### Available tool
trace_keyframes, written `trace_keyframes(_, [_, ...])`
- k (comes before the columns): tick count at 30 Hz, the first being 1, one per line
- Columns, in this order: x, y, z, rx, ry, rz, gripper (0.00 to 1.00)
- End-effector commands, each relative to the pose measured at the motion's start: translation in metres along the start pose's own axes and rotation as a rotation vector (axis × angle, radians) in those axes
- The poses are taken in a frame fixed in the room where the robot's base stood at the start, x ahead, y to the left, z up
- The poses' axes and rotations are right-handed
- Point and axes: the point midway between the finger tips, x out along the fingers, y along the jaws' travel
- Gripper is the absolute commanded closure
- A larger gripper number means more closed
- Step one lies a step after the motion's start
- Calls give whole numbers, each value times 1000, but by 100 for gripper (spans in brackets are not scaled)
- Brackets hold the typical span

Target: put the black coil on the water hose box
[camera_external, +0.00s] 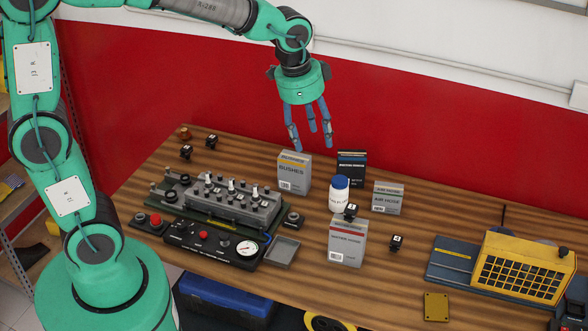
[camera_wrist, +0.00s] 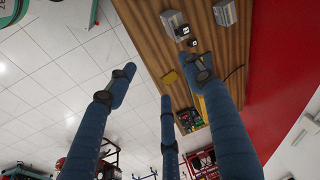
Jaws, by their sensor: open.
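The water hose box (camera_external: 347,246), grey and white with a red label band, stands upright on the right half of the wooden bench. One small black coil (camera_external: 351,212) with a white mark shows at its top edge; I cannot tell whether it rests on the box or stands behind it. Another black coil (camera_external: 396,243) lies on the bench right of the box. Two similar black pieces (camera_external: 212,141) (camera_external: 186,152) lie at the far left. My gripper (camera_external: 313,143) is open and empty, above the bench's back edge. Its spread fingers (camera_wrist: 160,75) fill the wrist view.
Near my gripper stand the bushes box (camera_external: 294,175), a white jar with blue lid (camera_external: 339,195), a dark box (camera_external: 351,168) and an air filter box (camera_external: 388,198). An engine trainer (camera_external: 215,210) is left; a yellow grille unit (camera_external: 520,268) is right. A red wall (camera_external: 440,140) stands behind.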

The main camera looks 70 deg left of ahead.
Motion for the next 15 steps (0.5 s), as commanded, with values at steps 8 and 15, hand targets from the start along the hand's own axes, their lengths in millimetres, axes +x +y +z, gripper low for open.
trace_keyframes(8, [-57,37,46,-114,73,-27,48])
trace_keyframes(15, [-91,68,91,-214,136,-41,48])
